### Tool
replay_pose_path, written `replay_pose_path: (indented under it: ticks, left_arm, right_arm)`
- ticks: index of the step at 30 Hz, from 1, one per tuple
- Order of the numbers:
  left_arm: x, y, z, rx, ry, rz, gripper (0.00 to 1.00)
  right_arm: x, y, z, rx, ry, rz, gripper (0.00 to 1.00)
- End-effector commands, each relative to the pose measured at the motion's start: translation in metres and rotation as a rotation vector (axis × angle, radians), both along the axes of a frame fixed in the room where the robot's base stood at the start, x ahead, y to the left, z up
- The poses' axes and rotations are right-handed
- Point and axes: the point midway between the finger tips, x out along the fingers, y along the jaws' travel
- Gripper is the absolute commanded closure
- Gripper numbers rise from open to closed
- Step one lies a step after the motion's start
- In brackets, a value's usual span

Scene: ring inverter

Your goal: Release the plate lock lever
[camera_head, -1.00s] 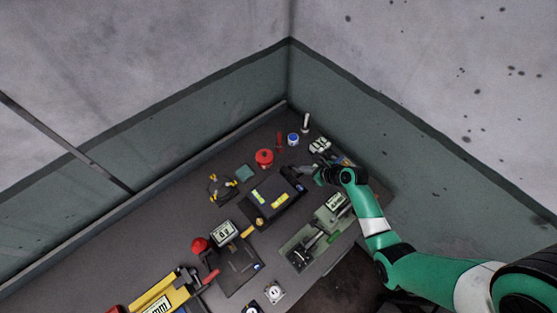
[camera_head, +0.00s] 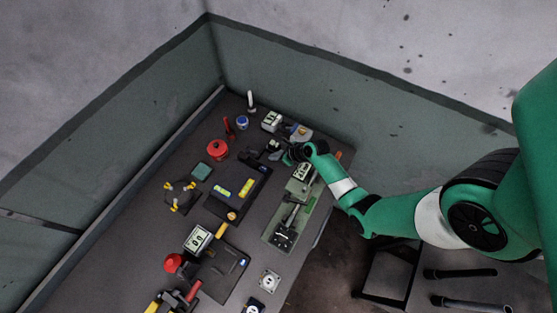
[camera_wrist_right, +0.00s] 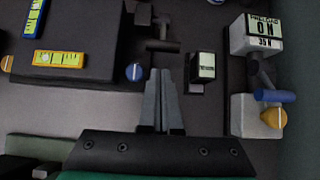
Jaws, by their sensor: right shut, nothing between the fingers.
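My right gripper (camera_wrist_right: 160,76) is shut and empty, its two fingers together over the grey bench. In the head view the right gripper (camera_head: 284,156) is beside the far right end of a black box with level vials (camera_head: 238,188). In the wrist view a black T-shaped lever (camera_wrist_right: 163,45) stands just beyond the fingertips, apart from them. A blue-and-white knob (camera_wrist_right: 134,72) is on the box's side, left of the fingertips. No label marks which part is the plate lock lever, so I cannot tell for sure. My left gripper is not in view.
Right of the fingers stands a small black block with a white label (camera_wrist_right: 202,67). Further right are a blue handle (camera_wrist_right: 275,95) and a white labelled block (camera_wrist_right: 255,35). A red can (camera_head: 218,149) and a green plate with tools (camera_head: 283,230) are on the bench.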

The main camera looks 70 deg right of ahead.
Motion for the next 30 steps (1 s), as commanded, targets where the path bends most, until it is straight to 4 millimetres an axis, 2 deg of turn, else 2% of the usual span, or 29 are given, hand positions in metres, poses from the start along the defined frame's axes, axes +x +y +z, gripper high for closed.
replay_pose_path:
  ticks: [1,4,12,23,30]
  left_arm:
    - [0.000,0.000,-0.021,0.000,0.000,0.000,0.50]
    - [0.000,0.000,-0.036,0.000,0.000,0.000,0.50]
    - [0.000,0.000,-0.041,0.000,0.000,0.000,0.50]
    - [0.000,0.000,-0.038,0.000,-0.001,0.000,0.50]
    - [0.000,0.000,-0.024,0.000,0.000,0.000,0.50]
  right_arm:
    - [0.007,-0.001,-0.018,-0.002,-0.002,0.004,1.00]
    - [0.018,-0.004,-0.029,-0.001,-0.002,0.002,1.00]
    - [0.032,-0.007,-0.039,0.000,0.000,0.001,1.00]
    - [0.032,-0.006,-0.037,-0.001,0.000,0.001,1.00]
    - [0.027,0.003,-0.030,0.000,0.000,0.000,1.00]
